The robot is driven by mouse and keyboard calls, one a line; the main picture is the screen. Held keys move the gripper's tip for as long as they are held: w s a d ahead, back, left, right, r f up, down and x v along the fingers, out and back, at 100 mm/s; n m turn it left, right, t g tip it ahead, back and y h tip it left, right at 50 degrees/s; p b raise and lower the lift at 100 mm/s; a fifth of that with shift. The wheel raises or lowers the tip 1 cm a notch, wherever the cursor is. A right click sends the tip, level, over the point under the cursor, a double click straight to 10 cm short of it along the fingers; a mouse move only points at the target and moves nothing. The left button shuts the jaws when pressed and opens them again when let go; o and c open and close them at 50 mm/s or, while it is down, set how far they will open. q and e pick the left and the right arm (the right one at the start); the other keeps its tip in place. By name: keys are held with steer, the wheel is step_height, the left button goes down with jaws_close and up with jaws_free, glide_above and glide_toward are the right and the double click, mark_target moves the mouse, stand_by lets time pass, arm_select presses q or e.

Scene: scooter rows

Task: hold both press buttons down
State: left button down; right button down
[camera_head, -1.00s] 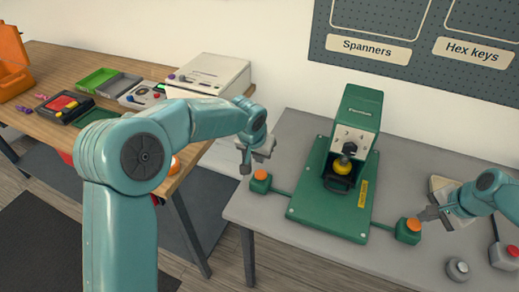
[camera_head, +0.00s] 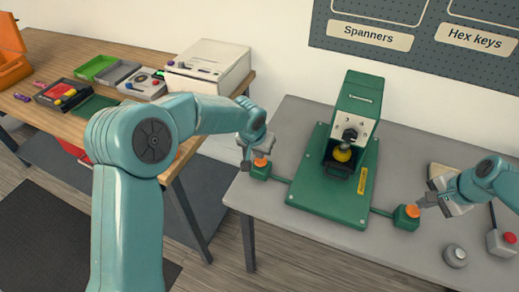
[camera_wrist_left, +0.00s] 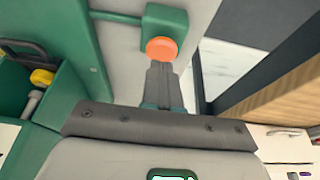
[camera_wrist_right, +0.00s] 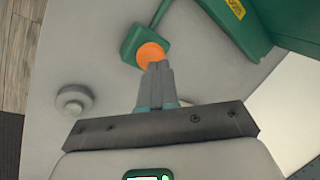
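The green press (camera_head: 351,135) stands on a green base plate, with a small green box on an arm at each side. The left box carries an orange button (camera_head: 261,162), also in the left wrist view (camera_wrist_left: 161,49). The right box carries another orange button (camera_head: 412,211), also in the right wrist view (camera_wrist_right: 150,54). My left gripper (camera_wrist_left: 161,66) is shut and empty, its fingertips at the left button's edge. My right gripper (camera_wrist_right: 154,66) is shut and empty, its fingertips at the right button's edge. I cannot tell whether either tip touches or presses its button.
A yellow round piece (camera_head: 342,154) sits under the press head. A grey knob (camera_head: 456,256) and a box with a red button (camera_head: 508,238) are at the table's right. A wooden table (camera_head: 60,115) with trays and a white machine (camera_head: 208,67) stands left.

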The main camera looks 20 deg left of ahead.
mark_target(261, 161)
arm_select(q)
steer(key=shift+f, duration=1.25)
arm_select(e)
steer(key=shift+f, duration=1.7)
stand_by(0.5)
